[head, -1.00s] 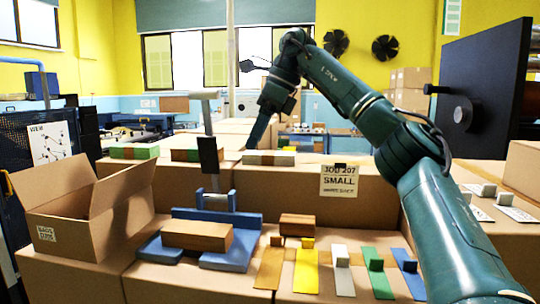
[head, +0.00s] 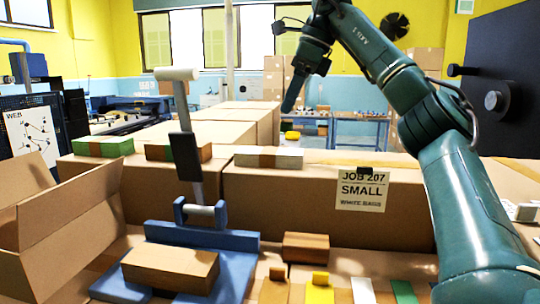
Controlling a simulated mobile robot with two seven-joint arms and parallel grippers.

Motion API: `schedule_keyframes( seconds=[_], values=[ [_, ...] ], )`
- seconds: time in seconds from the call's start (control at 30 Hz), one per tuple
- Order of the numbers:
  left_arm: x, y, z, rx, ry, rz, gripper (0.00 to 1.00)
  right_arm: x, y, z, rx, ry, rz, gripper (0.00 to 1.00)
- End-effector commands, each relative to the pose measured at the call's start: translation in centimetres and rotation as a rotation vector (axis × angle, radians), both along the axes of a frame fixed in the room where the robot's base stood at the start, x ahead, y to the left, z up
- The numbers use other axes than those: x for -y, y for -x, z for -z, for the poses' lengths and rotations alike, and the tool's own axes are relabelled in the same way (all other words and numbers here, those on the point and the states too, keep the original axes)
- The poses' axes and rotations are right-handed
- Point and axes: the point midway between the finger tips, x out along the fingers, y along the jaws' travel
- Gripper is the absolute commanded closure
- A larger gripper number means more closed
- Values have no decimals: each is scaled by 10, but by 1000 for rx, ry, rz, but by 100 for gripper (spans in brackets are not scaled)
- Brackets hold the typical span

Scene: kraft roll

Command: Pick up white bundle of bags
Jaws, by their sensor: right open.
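The white bundle of bags (head: 290,160), with a brown band, lies flat on the long cardboard box at the back, above the "JOB 207 SMALL WHITE BAGS" sign (head: 362,192). My right gripper (head: 290,106) hangs in the air above the bundle and slightly right of its middle in the picture, clear of it. It is seen edge-on, pointing down, open, with nothing in it. A green bundle (head: 103,145) and a brown-and-green bundle (head: 178,152) lie left of the white one. My left gripper is out of view.
A blue stand with a tall lever (head: 185,145) rises in front of the bundles' left side, holding a brown block (head: 170,267). An open carton (head: 60,215) is at left. A small brown block (head: 305,247) and colour strips lie in front. A dark panel (head: 510,75) stands at right.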

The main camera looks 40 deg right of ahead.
Motion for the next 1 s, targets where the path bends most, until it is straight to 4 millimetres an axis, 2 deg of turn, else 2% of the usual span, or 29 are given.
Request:
schedule_keyframes(
  seconds=[0.43,0.83,1.0],
  values=[
    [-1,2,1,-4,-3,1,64,-12,-16,51,-3,0,-1,20],
    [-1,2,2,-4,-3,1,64,-16,-23,72,1,1,3,20],
    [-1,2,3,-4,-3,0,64,-17,-31,95,-3,1,3,20]
  ],
)
